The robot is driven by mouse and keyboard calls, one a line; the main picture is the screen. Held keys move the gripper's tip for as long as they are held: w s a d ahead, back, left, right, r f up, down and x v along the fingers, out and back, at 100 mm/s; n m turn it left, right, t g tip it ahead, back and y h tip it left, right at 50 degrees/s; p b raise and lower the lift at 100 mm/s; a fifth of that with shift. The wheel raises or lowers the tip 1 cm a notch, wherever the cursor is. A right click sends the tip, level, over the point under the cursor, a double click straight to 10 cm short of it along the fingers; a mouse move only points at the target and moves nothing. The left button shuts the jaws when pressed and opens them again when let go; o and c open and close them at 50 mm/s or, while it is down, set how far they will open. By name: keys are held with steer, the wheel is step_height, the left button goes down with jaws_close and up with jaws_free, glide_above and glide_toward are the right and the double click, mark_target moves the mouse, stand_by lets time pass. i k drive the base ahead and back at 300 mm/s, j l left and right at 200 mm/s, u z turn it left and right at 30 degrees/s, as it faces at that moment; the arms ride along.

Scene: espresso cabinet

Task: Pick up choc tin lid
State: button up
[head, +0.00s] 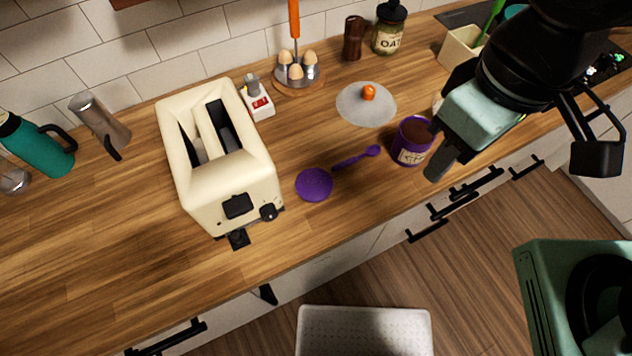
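The choc tin lid (314,184) is a round purple disc lying flat on the wooden counter, just right of the cream toaster. The purple choc tin (409,152) stands upright and uncovered to its right, with brown powder showing inside. My gripper (518,162) is at the upper right, well to the right of the lid and the tin. Its black fingers are spread wide apart and I see nothing between them.
A purple spoon (356,158) lies between lid and tin. The cream toaster (219,160) stands close left of the lid. A clear lid with an orange knob (368,93) and an egg holder (299,76) sit behind. Counter in front of the lid is clear up to its edge.

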mark_target(314, 184)
steer(key=k+j+u, duration=0.1)
steer(key=j, duration=0.35)
steer(key=k+j, duration=0.15)
steer(key=j, duration=0.35)
steer(key=k+j+u, duration=0.15)
steer(key=j, duration=0.3)
